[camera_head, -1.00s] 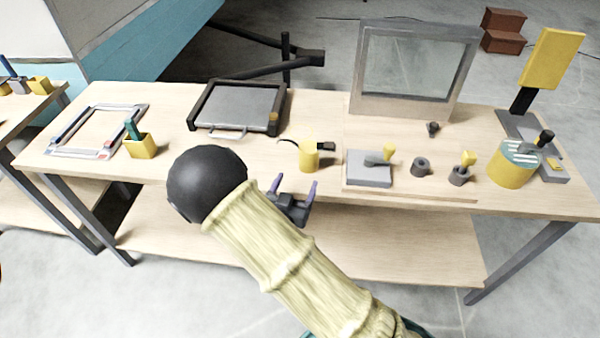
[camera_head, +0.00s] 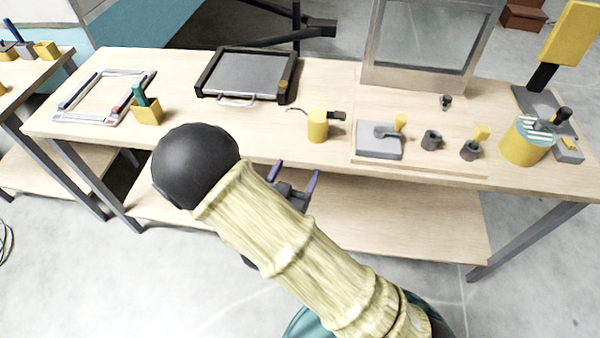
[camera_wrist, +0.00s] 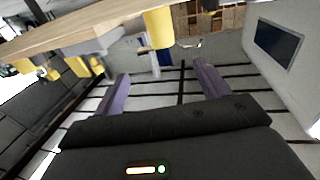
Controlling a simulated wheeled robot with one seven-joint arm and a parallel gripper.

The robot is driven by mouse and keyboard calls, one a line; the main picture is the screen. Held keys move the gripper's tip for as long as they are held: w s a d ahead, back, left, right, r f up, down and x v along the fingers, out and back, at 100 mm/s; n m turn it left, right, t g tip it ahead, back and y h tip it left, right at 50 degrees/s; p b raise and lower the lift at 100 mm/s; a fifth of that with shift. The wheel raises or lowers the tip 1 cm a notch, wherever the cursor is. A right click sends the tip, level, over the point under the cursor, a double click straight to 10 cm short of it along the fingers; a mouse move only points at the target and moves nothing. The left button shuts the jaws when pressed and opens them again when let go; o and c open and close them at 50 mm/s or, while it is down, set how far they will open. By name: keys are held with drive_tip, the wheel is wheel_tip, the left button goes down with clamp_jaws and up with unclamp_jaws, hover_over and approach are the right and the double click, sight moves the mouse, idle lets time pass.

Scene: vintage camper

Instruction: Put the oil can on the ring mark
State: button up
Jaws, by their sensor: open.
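The oil can, a small yellow cylinder (camera_head: 317,126) with a thin dark spout to the left and a dark handle to the right, stands upright on the workbench (camera_head: 230,133) near its front edge. It seems to be the yellow cylinder in the wrist view (camera_wrist: 158,28), beyond my fingers at the bench edge. My gripper (camera_head: 296,176) is open and empty, with purple fingers. It is in front of the bench edge, apart from the can. In the wrist view my gripper (camera_wrist: 161,74) has clear space between its fingers. I cannot make out the ring mark.
A grey block with a lever (camera_head: 380,142) and small dark cups (camera_head: 431,140) stand right of the can. A glass-paned frame (camera_head: 425,45) rises behind them. A dark tray (camera_head: 248,75) lies left of it. A striped yellow tin (camera_head: 525,145) stands far right.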

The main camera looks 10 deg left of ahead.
drive_tip(key=w+d+g+y, duration=0.4)
drive_tip(key=d+g, duration=0.4)
drive_tip(key=s+d+r+n+g, duration=0.1)
drive_tip(key=s+d+r+g, duration=0.1)
drive_tip(key=s+d, duration=0.4)
drive_tip(key=s+d+r+n+g, duration=0.1)
drive_tip(key=s+d+r+g, duration=0.2)
drive_tip(key=s+d+g, duration=0.2)
drive_tip(key=s+d, duration=0.1)
drive_tip(key=d, duration=0.2)
drive_tip(key=shift+s+d+r+n, duration=0.15)
drive_tip(key=shift+s+r+n, duration=0.05)
drive_tip(key=shift+s+n, duration=0.1)
drive_tip(key=shift+o, duration=0.5)
